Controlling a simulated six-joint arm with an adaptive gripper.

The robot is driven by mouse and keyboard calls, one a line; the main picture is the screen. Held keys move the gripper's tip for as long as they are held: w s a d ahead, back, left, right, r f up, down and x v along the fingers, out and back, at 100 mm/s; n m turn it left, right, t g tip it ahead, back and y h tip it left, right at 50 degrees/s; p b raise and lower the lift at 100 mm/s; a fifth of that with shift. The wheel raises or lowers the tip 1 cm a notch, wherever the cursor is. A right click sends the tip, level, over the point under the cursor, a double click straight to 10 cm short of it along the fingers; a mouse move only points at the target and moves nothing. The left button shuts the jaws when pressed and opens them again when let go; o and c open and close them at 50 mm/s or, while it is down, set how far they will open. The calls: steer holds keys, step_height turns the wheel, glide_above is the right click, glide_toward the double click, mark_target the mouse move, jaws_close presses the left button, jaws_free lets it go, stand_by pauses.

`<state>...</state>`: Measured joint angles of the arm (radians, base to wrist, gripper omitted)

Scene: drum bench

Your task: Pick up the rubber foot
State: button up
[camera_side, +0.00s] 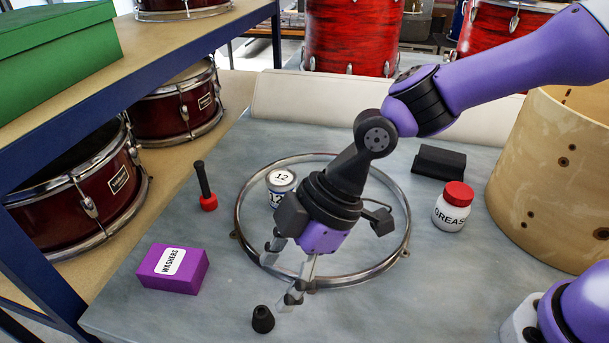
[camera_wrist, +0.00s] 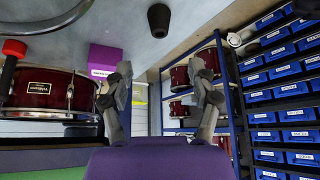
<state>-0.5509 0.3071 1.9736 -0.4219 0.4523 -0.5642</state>
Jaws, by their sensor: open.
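The rubber foot (camera_side: 263,319) is a small black tapered piece standing on the grey bench near its front edge. It also shows at the top middle of the wrist view (camera_wrist: 159,20). My gripper (camera_side: 280,278) is open and empty, tilted down over the near left part of the metal hoop. Its fingertips are apart from the foot, which lies in front of them in the side view. In the wrist view both fingers (camera_wrist: 160,72) are spread, with the foot beyond and above the gap between them.
A metal hoop (camera_side: 405,237) lies under my gripper, with a can (camera_side: 281,179) marked 12 inside it. A purple washers box (camera_side: 172,267) and a red-based black tool (camera_side: 207,190) stand left. A grease jar (camera_side: 453,207), black block (camera_side: 439,162) and wooden drum shell (camera_side: 555,180) stand right.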

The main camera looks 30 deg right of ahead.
mark_target(262, 311)
steer(key=x, duration=0.3)
steer(key=shift+f, duration=0.2)
steer(key=x, duration=0.5)
steer(key=shift+s+d+f, duration=0.1)
steer(key=shift+d+f, duration=0.05)
steer(key=shift+d, duration=0.15)
steer(key=c, duration=0.9)
